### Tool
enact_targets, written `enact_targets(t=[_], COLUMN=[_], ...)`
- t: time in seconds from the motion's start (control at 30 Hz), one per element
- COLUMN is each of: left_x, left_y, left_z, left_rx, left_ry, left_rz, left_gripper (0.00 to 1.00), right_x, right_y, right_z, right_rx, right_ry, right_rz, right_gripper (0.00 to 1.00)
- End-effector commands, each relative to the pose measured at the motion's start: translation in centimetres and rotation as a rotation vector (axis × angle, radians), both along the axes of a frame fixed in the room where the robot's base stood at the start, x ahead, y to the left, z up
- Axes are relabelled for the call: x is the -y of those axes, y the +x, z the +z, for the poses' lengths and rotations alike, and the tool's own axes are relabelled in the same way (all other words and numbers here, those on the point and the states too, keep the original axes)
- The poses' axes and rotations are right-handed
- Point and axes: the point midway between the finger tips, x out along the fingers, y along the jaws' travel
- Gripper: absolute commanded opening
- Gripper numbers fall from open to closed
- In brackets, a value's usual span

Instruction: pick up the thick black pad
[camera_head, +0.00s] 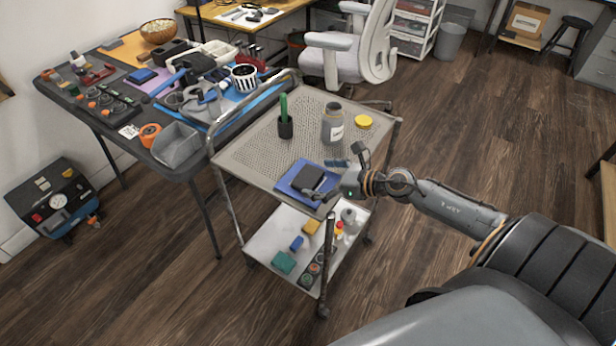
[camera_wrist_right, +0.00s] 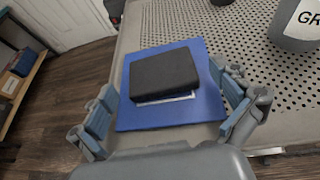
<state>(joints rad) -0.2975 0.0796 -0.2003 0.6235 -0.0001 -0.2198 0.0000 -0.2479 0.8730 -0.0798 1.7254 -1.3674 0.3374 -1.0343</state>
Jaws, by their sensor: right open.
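The thick black pad (camera_head: 308,177) lies on a blue flat sheet (camera_head: 291,180) at the front of the cart's perforated top shelf. In the right wrist view the black pad (camera_wrist_right: 163,73) sits on the blue sheet (camera_wrist_right: 203,109), with a thin white and blue edge showing under its near side. My right gripper (camera_head: 334,180) is at the pad's right side in the head view. In the wrist view its fingers (camera_wrist_right: 168,112) are spread wide to either side of the blue sheet, with nothing between them gripped. My left gripper is not in view.
On the cart top (camera_head: 240,155) stand a grey labelled jar (camera_head: 333,125), a black cup with a green item (camera_head: 285,125) and a yellow lid (camera_head: 363,121). The lower shelf (camera_head: 262,246) holds several small items. A cluttered table (camera_head: 190,166) stands to the left.

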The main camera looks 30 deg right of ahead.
Motion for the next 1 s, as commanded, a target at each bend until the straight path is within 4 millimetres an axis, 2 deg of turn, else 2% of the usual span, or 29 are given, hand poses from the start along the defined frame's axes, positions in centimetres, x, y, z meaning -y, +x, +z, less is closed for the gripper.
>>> enact_targets(t=[0.17,0.43,0.73,0.77,1.0], left_x=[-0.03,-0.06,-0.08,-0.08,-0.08], left_y=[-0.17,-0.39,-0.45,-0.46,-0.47], left_z=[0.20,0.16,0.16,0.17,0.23], left_rx=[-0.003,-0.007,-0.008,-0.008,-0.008], left_ry=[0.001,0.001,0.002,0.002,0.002], left_rz=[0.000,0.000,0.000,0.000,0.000], left_gripper=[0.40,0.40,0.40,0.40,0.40], right_x=[-0.64,-0.70,-0.71,-0.69,-0.69], right_y=[1.21,1.30,1.29,1.34,1.34], right_z=[-0.49,-0.64,-0.64,-0.52,-0.43], right_rx=[0.001,0.000,-0.001,0.002,0.001], right_ry=[0.001,0.000,0.000,0.000,0.000], right_rz=[0.001,0.001,0.001,0.000,0.000], right_gripper=[1.00,1.00,0.39,0.36,0.36])
